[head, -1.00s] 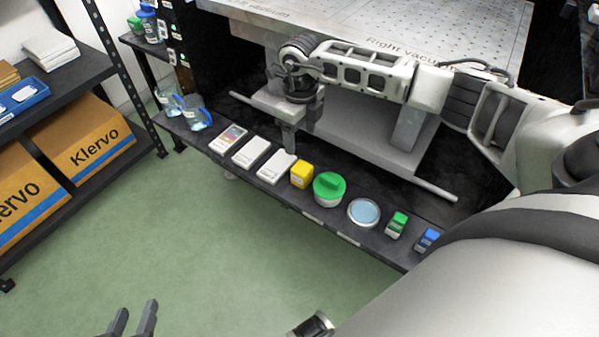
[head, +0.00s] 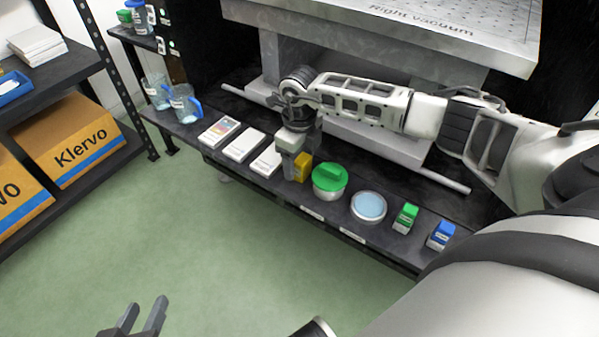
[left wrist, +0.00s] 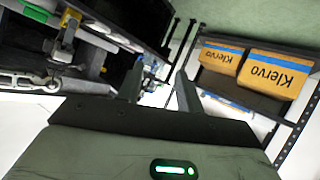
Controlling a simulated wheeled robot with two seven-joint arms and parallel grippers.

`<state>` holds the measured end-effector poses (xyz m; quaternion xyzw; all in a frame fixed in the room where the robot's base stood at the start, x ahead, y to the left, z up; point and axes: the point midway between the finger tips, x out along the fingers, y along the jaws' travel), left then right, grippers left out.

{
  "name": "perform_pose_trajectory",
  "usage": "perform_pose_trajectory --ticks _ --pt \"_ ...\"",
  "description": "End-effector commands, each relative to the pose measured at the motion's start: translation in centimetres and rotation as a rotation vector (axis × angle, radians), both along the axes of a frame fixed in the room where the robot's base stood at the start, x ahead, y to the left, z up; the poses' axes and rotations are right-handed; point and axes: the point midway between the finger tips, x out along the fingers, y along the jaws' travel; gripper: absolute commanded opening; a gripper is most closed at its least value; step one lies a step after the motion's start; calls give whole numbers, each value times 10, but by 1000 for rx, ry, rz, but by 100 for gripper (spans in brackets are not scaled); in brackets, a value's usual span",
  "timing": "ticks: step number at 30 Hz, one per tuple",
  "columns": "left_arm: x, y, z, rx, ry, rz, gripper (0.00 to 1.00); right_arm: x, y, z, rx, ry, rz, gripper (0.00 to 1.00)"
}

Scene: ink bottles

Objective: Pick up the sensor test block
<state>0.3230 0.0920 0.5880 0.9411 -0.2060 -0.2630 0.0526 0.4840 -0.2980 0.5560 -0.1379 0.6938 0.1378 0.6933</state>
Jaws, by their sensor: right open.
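A small yellow block (head: 303,168), likely the sensor test block though I cannot read a label, stands on the dark shelf between a white box and a green-lidded jar. My right gripper (head: 289,166) points down at its left side and partly hides it. It is open; I cannot tell whether the block lies between its fingers. My left gripper (head: 142,315) is low over the green floor, far from the shelf, open and empty. Its two dark fingers also show apart in the left wrist view (left wrist: 160,76).
On the shelf (head: 318,217) stand a colour card (head: 219,132), white boxes (head: 243,146), the green-lidded jar (head: 329,179), a blue dish (head: 368,206), a green block (head: 405,217) and a blue block (head: 441,235). Blue-handled beakers (head: 183,103) are at left. A metal table (head: 400,25) overhangs behind.

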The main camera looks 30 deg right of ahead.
Motion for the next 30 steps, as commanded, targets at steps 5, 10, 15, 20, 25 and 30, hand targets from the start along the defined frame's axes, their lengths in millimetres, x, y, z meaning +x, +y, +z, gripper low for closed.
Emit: perform_pose_trajectory --ticks 5,10,15,20,25,30 --pt "1 -1 4 -9 -20 -1 36 0 0 -3 0 -1 0 65" --pt "1 -1 4 -8 -19 0 36 0 0 -3 0 -1 0 49" --pt "1 -1 4 -7 -18 0 36 0 0 -3 0 -1 0 16" --pt "1 -1 4 -7 -18 0 36 0 0 -3 0 -1 0 16" --pt "0 0 7 -4 -14 -1 36 1 0 2 0 -1 0 16" --pt "-2 3 1 25 56 1 36 1 0 23 0 -2 0 16"
